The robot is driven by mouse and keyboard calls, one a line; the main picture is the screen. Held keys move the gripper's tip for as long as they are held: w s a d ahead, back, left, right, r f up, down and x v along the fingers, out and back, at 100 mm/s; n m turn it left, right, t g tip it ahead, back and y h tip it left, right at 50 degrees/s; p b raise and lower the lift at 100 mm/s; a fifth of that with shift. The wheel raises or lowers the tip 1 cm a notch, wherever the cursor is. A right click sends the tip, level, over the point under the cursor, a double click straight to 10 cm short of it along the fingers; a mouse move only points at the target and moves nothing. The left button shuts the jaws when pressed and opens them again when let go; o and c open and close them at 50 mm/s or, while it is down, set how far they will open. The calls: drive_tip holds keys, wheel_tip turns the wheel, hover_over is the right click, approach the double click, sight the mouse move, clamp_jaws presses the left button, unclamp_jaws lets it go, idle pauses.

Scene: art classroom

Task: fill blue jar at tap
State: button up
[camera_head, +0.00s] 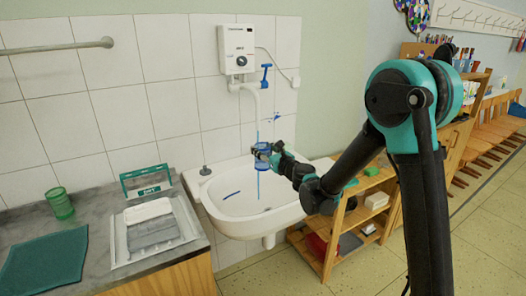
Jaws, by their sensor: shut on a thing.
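The blue jar (262,151) is in the middle of the head view, held upright above the white sink (248,190). My gripper (272,153) is shut on the jar from its right side. The tap spout (256,98) comes down from the white water heater (237,49) on the wall and ends above the jar. The tap's blue lever (266,75) stands beside the spout. A thin blue stream runs from the spout to the jar, and a blue streak shows below the jar too. The water level inside is too small to tell.
A grey counter (95,257) left of the sink holds a green cup (60,204), a dish tray (152,232) and a teal mat (45,262). A wooden shelf (345,225) stands right of the sink, close under my arm. Open floor lies at the lower right.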

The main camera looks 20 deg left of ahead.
drive_tip(key=w+a, duration=0.4)
drive_tip(key=w, duration=0.2)
idle(1.0)
idle(6.4)
